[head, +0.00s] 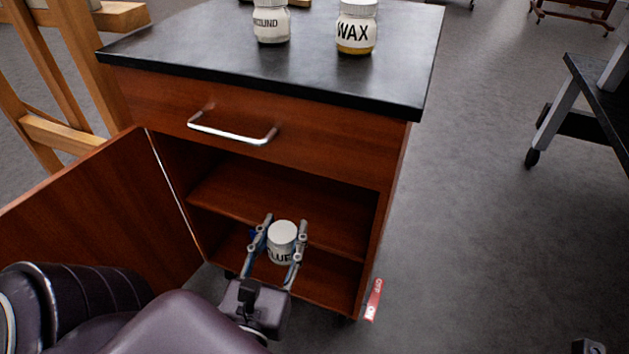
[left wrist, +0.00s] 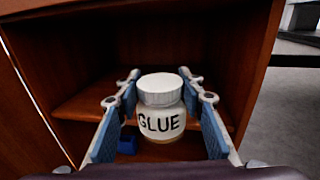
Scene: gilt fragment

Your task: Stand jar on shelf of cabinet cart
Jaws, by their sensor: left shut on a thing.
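My left gripper (head: 276,240) is shut on a white jar (head: 282,242) marked GLUE, with one finger on each side. The jar is upright with a white lid. In the left wrist view the jar (left wrist: 161,110) sits between the fingers (left wrist: 160,92). It is held at the open front of the cabinet cart (head: 300,140). The cart's inner shelf (head: 240,190) lies behind it, with the cabinet floor (head: 330,280) below. I cannot tell how far inside the jar is. My right gripper does not show clearly.
The cart's door (head: 90,210) stands open at left. A closed drawer (head: 300,145) is above the opening. A WAX jar (head: 357,30) and another jar (head: 271,24) stand on the black top. A blue item (left wrist: 127,142) is low in the cabinet. A red tag-like item (head: 373,300) is by the cart.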

